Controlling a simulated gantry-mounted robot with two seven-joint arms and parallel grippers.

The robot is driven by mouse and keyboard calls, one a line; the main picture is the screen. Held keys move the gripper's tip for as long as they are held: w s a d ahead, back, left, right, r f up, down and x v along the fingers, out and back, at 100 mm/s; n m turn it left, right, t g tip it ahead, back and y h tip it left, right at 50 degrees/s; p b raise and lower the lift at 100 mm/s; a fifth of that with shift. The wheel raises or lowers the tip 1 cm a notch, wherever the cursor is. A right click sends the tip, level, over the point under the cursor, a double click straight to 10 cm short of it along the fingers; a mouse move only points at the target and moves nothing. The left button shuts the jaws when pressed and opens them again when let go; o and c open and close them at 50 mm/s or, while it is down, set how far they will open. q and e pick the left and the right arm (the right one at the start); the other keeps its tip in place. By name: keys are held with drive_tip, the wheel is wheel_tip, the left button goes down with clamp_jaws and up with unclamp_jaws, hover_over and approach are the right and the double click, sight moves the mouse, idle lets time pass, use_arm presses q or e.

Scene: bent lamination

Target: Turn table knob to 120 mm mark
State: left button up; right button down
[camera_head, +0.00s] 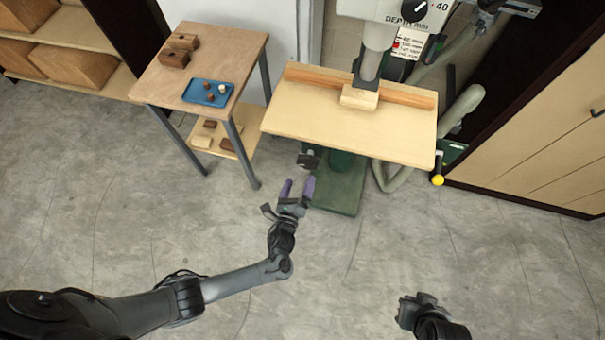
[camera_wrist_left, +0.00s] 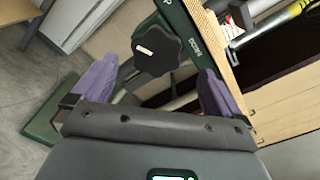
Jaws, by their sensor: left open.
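The table knob (camera_head: 309,160) is a dark lobed knob just below the front edge of the drill table. In the left wrist view the black knob (camera_wrist_left: 157,50), with a small white mark, lies beyond and between the purple fingers. My left gripper (camera_head: 297,188) is open and empty, a short gap in front of the knob, not touching it. A white scale (camera_head: 411,43) with mm labels and a red pointer is on the machine's column. Its numbers are too small to read surely. My right gripper (camera_head: 418,306) is low at right, away from the machine.
The wooden machine table (camera_head: 350,125) with a fence overhangs the knob. A yellow-tipped handle (camera_head: 437,180) is at its right. A side table (camera_head: 215,70) with a blue tray (camera_head: 207,93) stands at left, cabinets (camera_head: 545,120) at right. The front floor is clear.

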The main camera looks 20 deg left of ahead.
use_arm(q)
drive_tip(key=shift+s, duration=0.45)
drive_tip(key=shift+f+n, duration=0.1)
drive_tip(key=shift+n, duration=0.2)
